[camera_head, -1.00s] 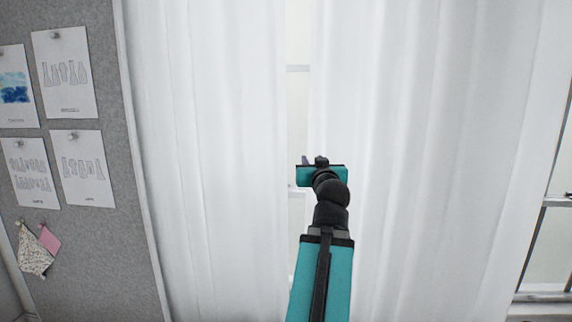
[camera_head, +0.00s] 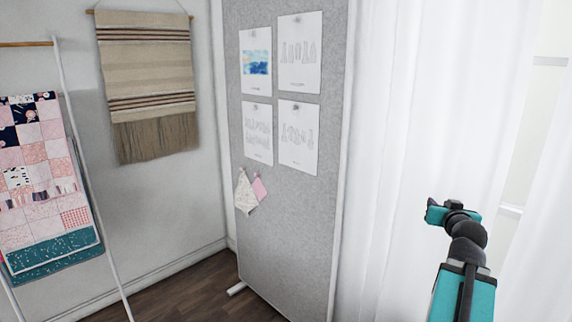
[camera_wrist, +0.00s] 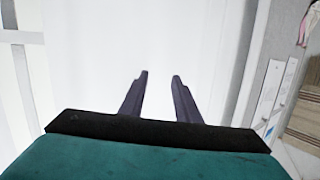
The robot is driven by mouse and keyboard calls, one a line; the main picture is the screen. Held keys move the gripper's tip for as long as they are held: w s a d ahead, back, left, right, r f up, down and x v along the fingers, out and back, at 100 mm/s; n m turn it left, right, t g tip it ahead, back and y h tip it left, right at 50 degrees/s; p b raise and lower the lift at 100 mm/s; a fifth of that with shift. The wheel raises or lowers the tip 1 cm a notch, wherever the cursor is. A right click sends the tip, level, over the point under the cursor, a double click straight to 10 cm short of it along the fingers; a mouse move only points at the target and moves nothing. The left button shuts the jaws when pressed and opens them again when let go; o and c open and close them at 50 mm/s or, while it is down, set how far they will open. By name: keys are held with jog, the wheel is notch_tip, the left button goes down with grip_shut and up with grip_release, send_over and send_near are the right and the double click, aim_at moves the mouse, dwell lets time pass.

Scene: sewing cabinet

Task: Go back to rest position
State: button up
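My gripper (camera_head: 431,203) is on the right side of the head view, at the end of my raised teal and black arm, in front of the white curtains (camera_head: 400,120). In the wrist view my gripper (camera_wrist: 158,77) shows two dark fingers standing apart with nothing between them. Beyond the fingers is only a pale, bright surface. In the head view the fingers are small and mostly hidden by the teal gripper body.
A grey pinboard (camera_head: 285,220) with pinned sheets stands on a foot at the centre. A ladder rack with a patchwork quilt (camera_head: 40,190) is at the left, beside a woven wall hanging (camera_head: 148,75). Bare wooden floor (camera_head: 190,298) shows below.

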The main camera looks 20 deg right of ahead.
jog(key=w+a+f+n+g+y, duration=0.1)
jog(key=w+a+f+n+y, duration=0.15)
jog(key=w+a+f, duration=0.75)
jog(key=w+a+f+n+y, duration=0.1)
jog(key=w+a+f+y, duration=0.3)
jog(key=a+f, duration=0.65)
jog(key=a+f+n+g+y, duration=0.1)
jog(key=a+f+g+y, duration=0.1)
jog(key=a+f, duration=0.9)
jog(key=a+f+n+g+y, duration=0.2)
jog(key=a+f, duration=0.6)
jog(key=f, duration=0.6)
jog(key=s+a+f+n+g+y, duration=0.1)
jog(key=s+a+f+n+g, duration=0.35)
jog(key=s+a+f, duration=1.4)
jog(key=s+f+m+g+h, duration=0.1)
jog(key=s+g, duration=0.3)
jog(key=s, duration=0.4)
jog(key=s+d+f+m+g+h, duration=0.1)
jog(key=s+f+g, duration=0.3)
jog(key=s, duration=0.5)
jog(key=shift+s+d+m, duration=0.25)
jog(key=shift+s+m, duration=0.05)
